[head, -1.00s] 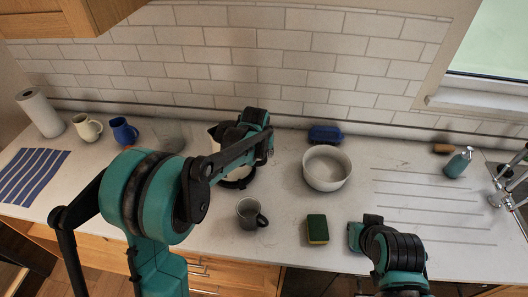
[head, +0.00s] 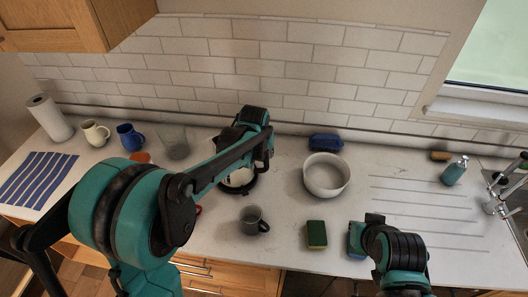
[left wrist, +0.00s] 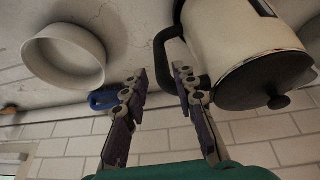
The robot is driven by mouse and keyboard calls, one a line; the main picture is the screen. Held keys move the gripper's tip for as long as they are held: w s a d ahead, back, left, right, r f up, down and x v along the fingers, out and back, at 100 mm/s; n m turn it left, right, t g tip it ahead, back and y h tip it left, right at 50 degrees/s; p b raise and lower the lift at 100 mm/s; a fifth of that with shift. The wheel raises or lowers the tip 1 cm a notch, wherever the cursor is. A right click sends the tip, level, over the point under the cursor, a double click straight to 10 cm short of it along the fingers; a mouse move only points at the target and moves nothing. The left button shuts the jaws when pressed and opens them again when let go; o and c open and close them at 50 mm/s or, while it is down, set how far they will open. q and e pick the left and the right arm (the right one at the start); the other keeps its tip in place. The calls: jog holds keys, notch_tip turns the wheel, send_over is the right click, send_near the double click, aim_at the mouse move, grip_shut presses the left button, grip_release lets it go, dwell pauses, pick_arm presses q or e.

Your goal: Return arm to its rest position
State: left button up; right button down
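My left arm reaches across the counter in the head view, with its wrist (head: 254,122) above the white kettle (head: 238,179). In the left wrist view my left gripper (left wrist: 160,77) is open and empty, its two fingers apart. The kettle (left wrist: 232,42), with a black lid and black handle, is close beside the right finger; the handle is near the fingertips, and I cannot tell whether they touch. My right arm (head: 397,250) is folded low at the front of the counter, right of the sponge. Its fingers cannot be made out.
A white bowl (head: 326,175), grey mug (head: 252,220), green sponge (head: 316,235) and blue object (head: 325,142) stand around the middle. Cream (head: 95,132) and blue (head: 129,136) mugs, a glass (head: 173,143), paper roll (head: 49,119) and striped cloth (head: 38,181) are left. The soap bottle (head: 454,171) is right.

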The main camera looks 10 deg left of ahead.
pick_arm(q)
jog(key=shift+s+a+r, duration=0.1)
jog(key=shift+s+r, duration=0.05)
jog(key=shift+s, duration=0.05)
dwell(0.5)
jog(key=s+a+f+t+b, duration=0.1)
jog(key=s+a+f+b, duration=0.1)
jog(key=s, duration=0.6)
jog(key=s+a+f+b, duration=0.3)
jog(key=s+f+b, duration=0.1)
jog(key=s+b, duration=0.3)
jog(key=s+a+f+t+b, duration=0.1)
jog(key=s+b, duration=0.4)
jog(key=s, duration=0.5)
jog(key=shift+s+a+f+t, duration=0.3)
jog(key=shift+a+f, duration=0.6)
jog(key=shift+a, duration=0.05)
